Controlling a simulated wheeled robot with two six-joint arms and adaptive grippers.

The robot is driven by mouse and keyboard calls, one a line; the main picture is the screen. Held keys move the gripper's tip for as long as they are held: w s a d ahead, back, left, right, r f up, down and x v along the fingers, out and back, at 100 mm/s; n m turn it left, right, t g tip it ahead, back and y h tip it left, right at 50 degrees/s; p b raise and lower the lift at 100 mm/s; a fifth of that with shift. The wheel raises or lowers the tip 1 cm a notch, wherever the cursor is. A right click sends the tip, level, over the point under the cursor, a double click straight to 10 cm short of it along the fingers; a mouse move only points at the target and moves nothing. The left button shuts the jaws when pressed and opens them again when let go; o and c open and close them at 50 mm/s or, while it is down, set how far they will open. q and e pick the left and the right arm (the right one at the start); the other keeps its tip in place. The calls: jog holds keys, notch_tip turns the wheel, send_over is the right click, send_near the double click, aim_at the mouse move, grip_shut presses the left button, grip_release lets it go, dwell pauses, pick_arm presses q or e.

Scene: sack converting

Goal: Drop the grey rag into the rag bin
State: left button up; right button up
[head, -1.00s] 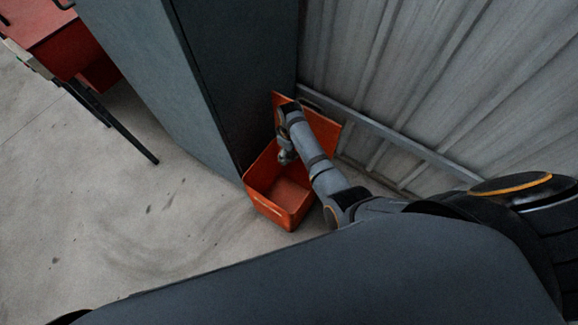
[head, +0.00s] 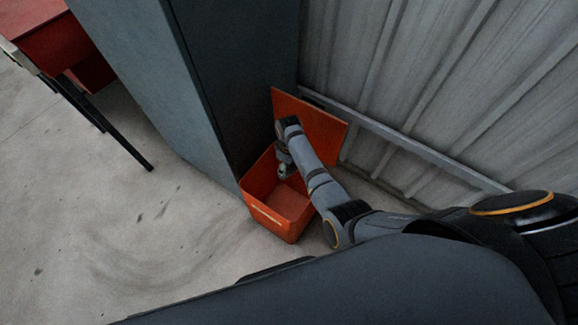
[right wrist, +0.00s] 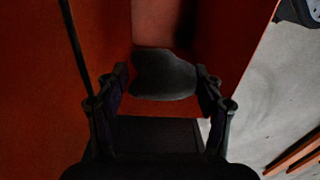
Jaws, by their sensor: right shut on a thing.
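The rag bin (head: 272,225) is an orange, open-topped box on the floor, with its orange lid (head: 325,128) raised behind it. My right gripper (head: 286,174) points down over the bin's opening. In the right wrist view, the grey rag (right wrist: 165,76) shows as a dark, soft lump between the fingertips of my right gripper (right wrist: 165,82), which is shut on it. Orange bin walls (right wrist: 45,95) surround the rag there. The rag cannot be made out in the head view. My left gripper is not in view.
A tall grey cabinet (head: 155,85) stands close to the bin's left side. A corrugated metal wall (head: 440,95) rises behind and to the right. A red-topped table (head: 50,40) is at the upper left. The concrete floor (head: 110,200) at left is clear.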

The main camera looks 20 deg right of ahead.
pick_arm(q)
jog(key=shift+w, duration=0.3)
pick_arm(e)
jog(key=shift+f, duration=0.15)
jog(key=o, duration=1.2)
jog(key=shift+o, duration=0.2)
notch_tip(320, 180, up, 8)
jog(key=shift+f, duration=0.25)
